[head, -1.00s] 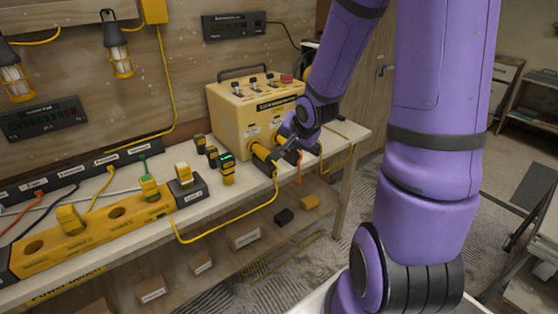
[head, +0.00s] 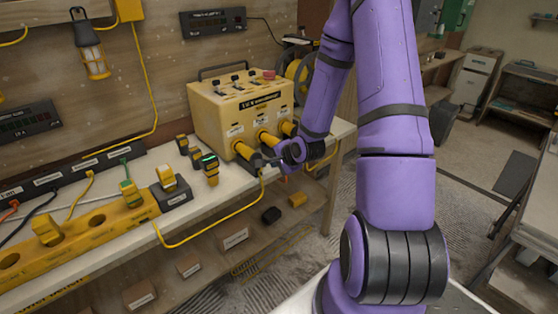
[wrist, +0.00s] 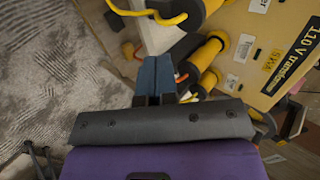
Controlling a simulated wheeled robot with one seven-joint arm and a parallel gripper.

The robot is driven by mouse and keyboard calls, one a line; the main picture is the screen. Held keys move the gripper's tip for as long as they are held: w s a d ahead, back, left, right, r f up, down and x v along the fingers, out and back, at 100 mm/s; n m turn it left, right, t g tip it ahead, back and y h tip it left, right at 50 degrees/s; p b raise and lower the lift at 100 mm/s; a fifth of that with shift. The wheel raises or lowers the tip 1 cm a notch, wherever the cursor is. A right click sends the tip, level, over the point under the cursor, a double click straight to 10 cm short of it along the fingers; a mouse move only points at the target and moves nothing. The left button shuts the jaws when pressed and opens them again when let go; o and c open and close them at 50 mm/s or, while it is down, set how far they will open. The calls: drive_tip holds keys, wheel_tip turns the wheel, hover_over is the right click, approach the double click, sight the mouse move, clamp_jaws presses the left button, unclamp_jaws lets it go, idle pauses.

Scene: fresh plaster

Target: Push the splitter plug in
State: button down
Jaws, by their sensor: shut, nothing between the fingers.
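The yellow transformer box (head: 225,115) stands on the bench with yellow round sockets on its front; they also show in the wrist view (wrist: 207,50). A dark plug (head: 254,163) with a yellow cable is at the left socket. This cable runs down and back to the yellow splitter block (head: 120,228) on the bench. In the wrist view the plug (wrist: 190,13) is at the top edge, partly cut off; how deep it sits I cannot tell. My gripper (head: 273,163) is shut and empty, just right of the plug; its fingers (wrist: 153,75) point towards the cable in the wrist view.
Several small yellow-and-black plugs (head: 208,165) stand on the bench left of the transformer. The yellow cable (head: 210,236) loops below the bench edge. An orange cable is close to my fingers in the wrist view. A lower shelf holds small boxes (head: 232,237).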

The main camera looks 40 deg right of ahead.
sight(253, 152)
drive_tip(key=w+f, duration=0.3)
drive_tip(key=w, duration=0.5)
drive_tip(key=shift+a+f, duration=0.15)
drive_tip(key=shift+f, duration=0.25)
drive_tip(key=shift+w+a+r, duration=0.1)
drive_tip(key=shift+w, duration=2.4)
